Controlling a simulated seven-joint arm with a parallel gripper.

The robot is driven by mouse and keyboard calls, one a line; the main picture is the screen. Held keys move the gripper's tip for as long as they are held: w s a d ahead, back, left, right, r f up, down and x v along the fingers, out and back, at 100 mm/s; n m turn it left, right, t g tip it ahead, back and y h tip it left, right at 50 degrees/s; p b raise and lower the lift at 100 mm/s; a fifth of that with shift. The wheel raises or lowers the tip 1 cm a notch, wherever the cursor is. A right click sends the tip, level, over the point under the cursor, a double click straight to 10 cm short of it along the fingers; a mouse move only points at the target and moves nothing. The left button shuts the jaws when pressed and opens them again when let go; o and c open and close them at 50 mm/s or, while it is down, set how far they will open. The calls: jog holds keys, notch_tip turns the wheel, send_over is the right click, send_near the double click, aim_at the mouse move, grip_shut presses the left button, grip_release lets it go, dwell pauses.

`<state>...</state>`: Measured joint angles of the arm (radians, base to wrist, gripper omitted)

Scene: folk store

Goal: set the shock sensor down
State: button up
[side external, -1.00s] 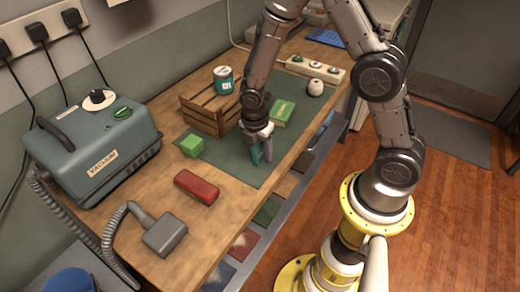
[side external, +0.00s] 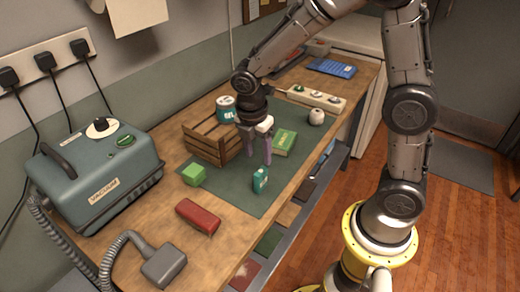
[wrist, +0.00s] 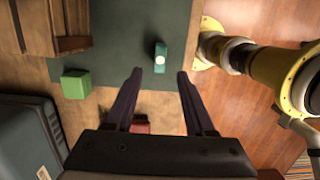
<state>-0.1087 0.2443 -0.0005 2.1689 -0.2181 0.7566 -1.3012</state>
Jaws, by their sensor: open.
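The shock sensor is most likely the small teal block (side external: 260,180) with a pale round spot. It stands on the dark green mat (side external: 232,195) near the table's front edge. In the wrist view the teal block (wrist: 160,58) shows just beyond the fingertips, between their lines. My gripper (side external: 259,156) is open and empty, with its purple fingers pointing down. It is above and behind the block, apart from it. Both fingers (wrist: 159,74) are clear of it in the wrist view.
A green cube (side external: 194,174) and red block (side external: 198,216) are to the left. The vacuum (side external: 95,178) fills the far left.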

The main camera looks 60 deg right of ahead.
jog(key=s+r+m+t+y, duration=0.1)
jog(key=s+r+m+t, duration=0.4)
jog(key=s+r+m, duration=0.8)
jog(key=s+m, duration=0.3)
jog(key=m, duration=0.2)
jog(key=shift+s+d+r+t+y, duration=0.15)
jog(key=shift+s+r+t+y, duration=0.15)
jog(key=shift+y, duration=0.1)
